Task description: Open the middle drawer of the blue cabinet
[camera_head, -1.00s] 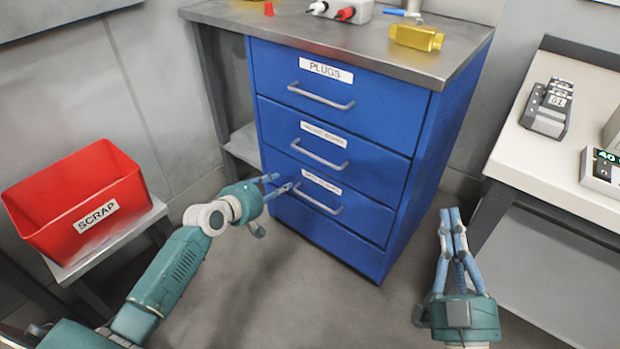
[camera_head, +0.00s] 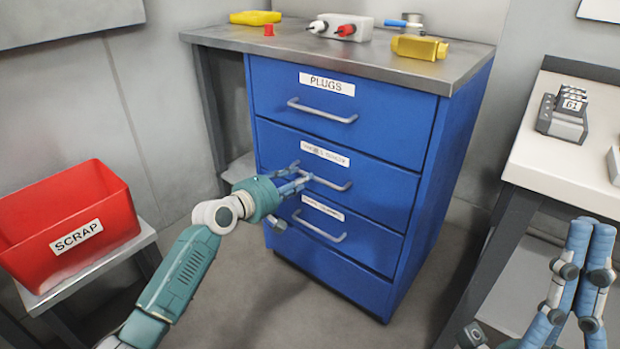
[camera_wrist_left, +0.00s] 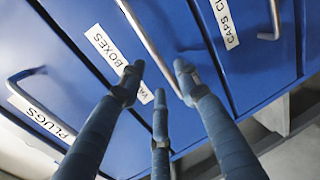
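The blue cabinet (camera_head: 345,165) has three labelled drawers with bar handles, and all look closed. The middle drawer (camera_head: 375,190) has a grey handle (camera_head: 335,185), also in the left wrist view (camera_wrist_left: 148,38). My left gripper (camera_head: 303,178) is at the left end of this handle with its fingers spread. In the left wrist view, the bar passes between the open fingers (camera_wrist_left: 158,82); contact cannot be told. My right gripper (camera_head: 592,228) is raised at the lower right, away from the cabinet. Its fingers are close together from this angle and hold nothing visible.
A red SCRAP bin (camera_head: 100,225) stands on a low stand at the left. The cabinet's metal top (camera_head: 300,47) holds yellow items and a plug box (camera_head: 340,27). A white table (camera_head: 550,155) is at the right. The floor before the cabinet is clear.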

